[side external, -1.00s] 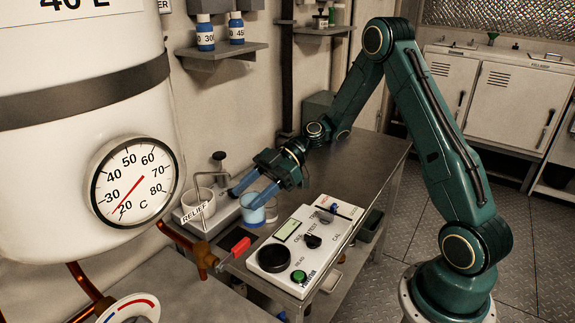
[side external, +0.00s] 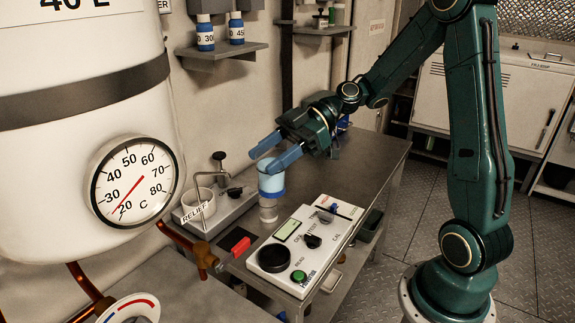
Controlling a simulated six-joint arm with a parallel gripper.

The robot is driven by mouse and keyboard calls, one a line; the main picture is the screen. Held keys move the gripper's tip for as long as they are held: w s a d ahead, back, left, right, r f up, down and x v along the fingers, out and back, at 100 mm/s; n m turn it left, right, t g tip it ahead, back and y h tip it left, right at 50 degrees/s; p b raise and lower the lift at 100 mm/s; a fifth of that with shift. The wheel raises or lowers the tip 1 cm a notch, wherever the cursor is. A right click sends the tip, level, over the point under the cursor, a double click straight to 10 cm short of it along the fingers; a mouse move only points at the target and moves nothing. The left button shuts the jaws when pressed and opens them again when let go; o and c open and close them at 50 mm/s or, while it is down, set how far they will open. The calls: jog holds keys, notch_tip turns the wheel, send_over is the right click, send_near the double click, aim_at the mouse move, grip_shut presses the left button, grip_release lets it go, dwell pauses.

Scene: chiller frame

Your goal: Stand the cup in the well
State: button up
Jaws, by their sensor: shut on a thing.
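My gripper (side external: 264,161) is shut on a light-blue cup (side external: 271,180) with a darker blue band near its base. The blue fingers are at the cup's rim, and the cup is upright and held above the bench. The round black well (side external: 274,258) is in the white instrument box (side external: 300,275), at its front left. It is below the cup in the picture and looks empty. Part of the cup's upper side is hidden by the fingers.
A white cup-like holder (side external: 197,204) with a clamp is at left. A red block (side external: 240,246) lies left of the box. The large tank gauge (side external: 137,181) is at far left.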

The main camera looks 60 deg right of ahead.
jog(key=shift+f, duration=0.1)
notch_tip(320, 180, down, 16)
dwell(0.7)
jog(key=shift+f, duration=1.9)
jog(key=shift+f, duration=0.15)
jog(key=o, duration=1.1)
jog(key=shift+o, duration=0.2)
